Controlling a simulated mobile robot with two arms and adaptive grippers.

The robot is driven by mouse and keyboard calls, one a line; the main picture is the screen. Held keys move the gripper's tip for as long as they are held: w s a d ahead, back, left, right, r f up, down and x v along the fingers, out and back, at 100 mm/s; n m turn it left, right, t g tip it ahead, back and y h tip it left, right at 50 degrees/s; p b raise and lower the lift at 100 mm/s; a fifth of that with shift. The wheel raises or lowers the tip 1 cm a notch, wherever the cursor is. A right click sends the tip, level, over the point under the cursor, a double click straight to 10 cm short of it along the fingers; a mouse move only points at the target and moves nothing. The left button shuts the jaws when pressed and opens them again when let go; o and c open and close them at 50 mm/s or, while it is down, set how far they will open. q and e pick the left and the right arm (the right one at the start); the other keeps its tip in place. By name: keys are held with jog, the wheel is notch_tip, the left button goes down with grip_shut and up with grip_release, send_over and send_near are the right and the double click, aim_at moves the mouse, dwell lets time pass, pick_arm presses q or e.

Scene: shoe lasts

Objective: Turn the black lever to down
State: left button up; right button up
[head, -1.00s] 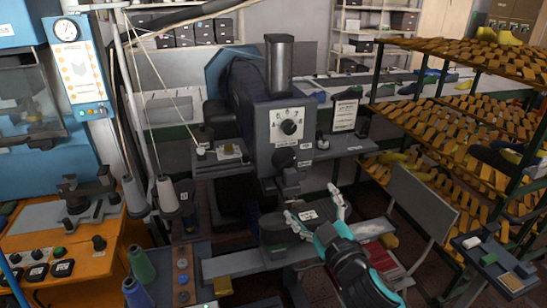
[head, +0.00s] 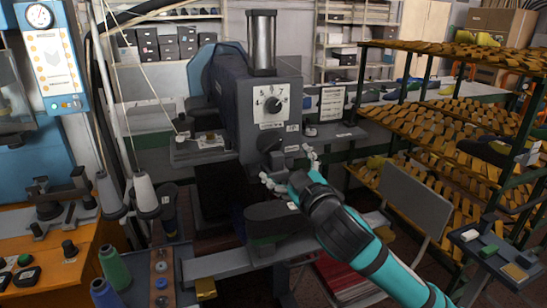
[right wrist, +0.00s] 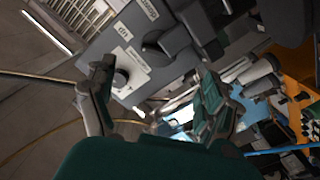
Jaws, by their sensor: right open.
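The grey machine (head: 262,80) stands in the middle of the head view. A white dial plate with a black knob (head: 272,104) is on its front. Just below the plate sits a dark rounded part (head: 269,139), which looks like the black lever; which way it points is hard to tell. My right gripper (head: 288,166) is open and empty, just below and in front of this part. In the right wrist view, my open fingers (right wrist: 156,85) frame the machine front, with the dial knob (right wrist: 120,78) by the left finger. My left gripper is not in view.
A grey chair back (head: 415,198) stands right of my right arm, before the shoe-last rack (head: 455,115). An orange bench (head: 60,255) with knobs and thread cones (head: 145,192) are at left. A dark padded block (head: 278,220) lies below the gripper.

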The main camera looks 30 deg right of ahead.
aim_at(273, 146)
jog(key=x, duration=0.3)
jog(key=p+x, duration=0.1)
jog(key=x, duration=0.2)
jog(key=p+x, duration=0.1)
jog(key=x, duration=0.2)
jog(key=shift+r, duration=0.25)
jog(key=shift+w+f, duration=0.1)
jog(key=shift+w, duration=0.3)
jog(key=c, duration=1.2)
